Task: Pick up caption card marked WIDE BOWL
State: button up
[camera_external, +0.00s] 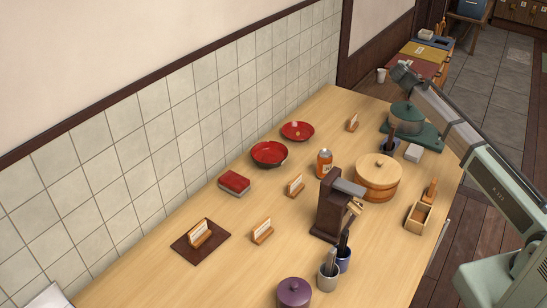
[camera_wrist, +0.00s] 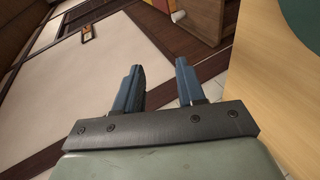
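Several small caption cards in wooden stands are on the table in the external view. One card (camera_external: 200,232) stands on a dark square mat (camera_external: 184,247) at the front left. Another card (camera_external: 263,231) is right of it, a third card (camera_external: 295,184) is near the middle, and a fourth card (camera_external: 353,123) is toward the far end. Their lettering is too small to read, so I cannot tell which says WIDE BOWL. My gripper (camera_external: 400,68) is raised near the table's far right end, away from the cards. Its two blue fingers (camera_wrist: 158,80) are apart and empty in the wrist view.
Two red dishes (camera_external: 269,154) lie near the tiled wall. A dark brown stand (camera_external: 330,207), orange jar (camera_external: 324,164), round wooden tub (camera_external: 377,178) and green pot (camera_external: 405,117) crowd the table's right half. The front left tabletop (camera_external: 130,285) has clear room.

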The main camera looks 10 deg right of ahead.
jog(key=s+a+r+y, duration=0.1)
jog(key=a+r, duration=0.1)
jog(key=a, duration=0.4)
jog(key=s+a+r+y, duration=0.1)
jog(key=s+a, duration=0.1)
jog(key=a, duration=0.5)
jog(key=m+g+y, duration=0.5)
jog(key=m+g, duration=0.7)
jog(key=m, duration=0.7)
send_near(295, 179)
jog(key=f, duration=0.5)
jog(key=shift+a+f, duration=0.2)
jog(key=shift+a, duration=0.15)
jog(key=shift+s+d+f, duration=0.1)
jog(key=shift+d+f, duration=0.05)
jog(key=shift+f, duration=0.75)
jog(key=shift+w+d+f, duration=0.1)
jog(key=shift+d+f, duration=0.05)
jog(key=shift+f, duration=0.7)
jog(key=shift+s+d+f, duration=0.1)
jog(key=shift+d+f, duration=0.1)
jog(key=shift+f, duration=0.7)
grip_shut()
